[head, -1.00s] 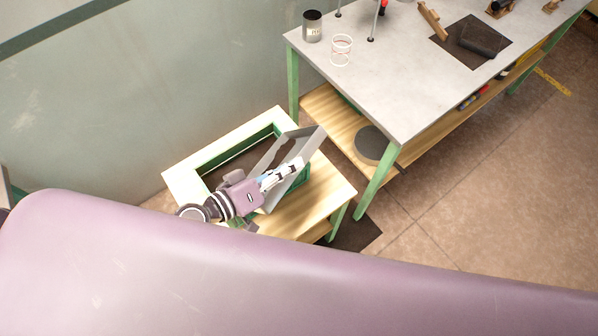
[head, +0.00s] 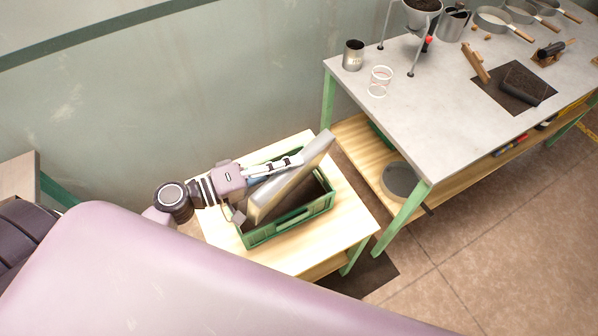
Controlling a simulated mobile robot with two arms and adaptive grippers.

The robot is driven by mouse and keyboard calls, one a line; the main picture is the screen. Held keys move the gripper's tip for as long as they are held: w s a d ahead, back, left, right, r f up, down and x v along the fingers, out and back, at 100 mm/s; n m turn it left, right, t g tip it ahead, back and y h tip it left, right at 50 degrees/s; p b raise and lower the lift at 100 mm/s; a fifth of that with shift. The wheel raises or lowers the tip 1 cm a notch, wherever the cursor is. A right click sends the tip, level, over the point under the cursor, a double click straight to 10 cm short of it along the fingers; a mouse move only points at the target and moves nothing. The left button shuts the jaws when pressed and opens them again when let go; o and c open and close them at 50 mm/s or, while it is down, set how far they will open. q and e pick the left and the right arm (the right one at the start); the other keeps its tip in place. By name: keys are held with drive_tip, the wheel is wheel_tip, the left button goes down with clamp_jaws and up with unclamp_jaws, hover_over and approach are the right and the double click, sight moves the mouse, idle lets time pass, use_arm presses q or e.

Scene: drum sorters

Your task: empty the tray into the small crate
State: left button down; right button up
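The grey tray (head: 292,190) is tipped steeply over the small green crate (head: 290,229), which stands on a low wooden table. My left gripper (head: 292,162) is at the tray's upper long edge, on the wall side, and appears shut on it. The tray's inner face is hidden from this view, so I cannot tell whether anything is left in it. The crate's visible inside is dark, and the tray covers part of it. My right gripper is not in view.
The low table (head: 345,222) has bare wood in front and to the right. A taller grey workbench (head: 430,120) stands to the right, with a metal cup (head: 353,55), a ringed clear glass (head: 380,81) and a dark mat (head: 490,92). The wall is close behind.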

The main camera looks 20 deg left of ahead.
use_arm(q)
drive_tip(key=shift+w+a+n+t+h+b, duration=0.7)
drive_tip(key=shift+w+a+n+b, duration=0.9)
drive_tip(key=shift+a+n+b, duration=1.7)
drive_tip(key=s+d+m+p, duration=0.1)
drive_tip(key=d+m, duration=0.1)
drive_tip(key=d, duration=0.1)
drive_tip(key=s+d+m+g+y+p, duration=0.1)
drive_tip(key=s+d+m, duration=0.1)
drive_tip(key=d+m, duration=0.1)
drive_tip(key=s+d+m+p, duration=0.1)
drive_tip(key=d+m+p, duration=0.1)
drive_tip(key=d, duration=0.1)
drive_tip(key=shift+s+f+m+g+y, duration=0.15)
drive_tip(key=shift+f+m+g+y, duration=0.1)
drive_tip(key=shift+m+g+y, duration=0.15)
drive_tip(key=s+d+f+m+y+p, duration=0.2)
drive_tip(key=s+d+f+m+y, duration=0.1)
drive_tip(key=d+f, duration=0.4)
drive_tip(key=s+d+f+m+y+p, duration=0.2)
drive_tip(key=d+f+m, duration=0.4)
drive_tip(key=d, duration=0.3)
drive_tip(key=shift+s+d+f+m+t+y+p, duration=0.3)
drive_tip(key=shift+s+d+f+t+y, duration=0.1)
drive_tip(key=shift+s+f+y, duration=0.3)
drive_tip(key=shift+a+r, duration=0.1)
